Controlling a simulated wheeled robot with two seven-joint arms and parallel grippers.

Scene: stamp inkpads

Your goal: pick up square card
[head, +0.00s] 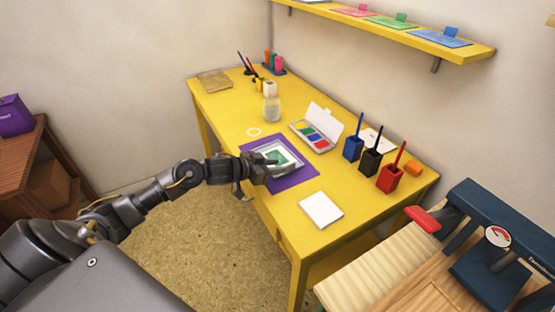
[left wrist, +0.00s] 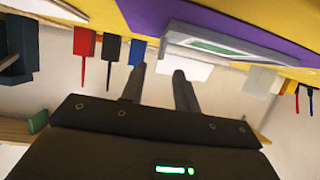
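A square white card or shallow tray with a green middle (head: 283,157) lies on the purple mat (head: 297,177); its edge also shows in the left wrist view (left wrist: 225,47). A plain white square (head: 321,210) lies on the yellow table to the right of the mat; I cannot tell which of the two is the square card. My left gripper (head: 280,168) is over the mat beside the green-centred piece and partly hides it. In the left wrist view its two fingers (left wrist: 160,70) are apart, with nothing visible held between them. My right gripper is not in view.
Behind the mat stands an open paint box (head: 315,135). Blue (head: 352,149), black (head: 370,161) and red (head: 390,179) holders stand along the back right. A bottle (head: 271,105) stands farther left. A wall shelf (head: 400,33) overhangs the back.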

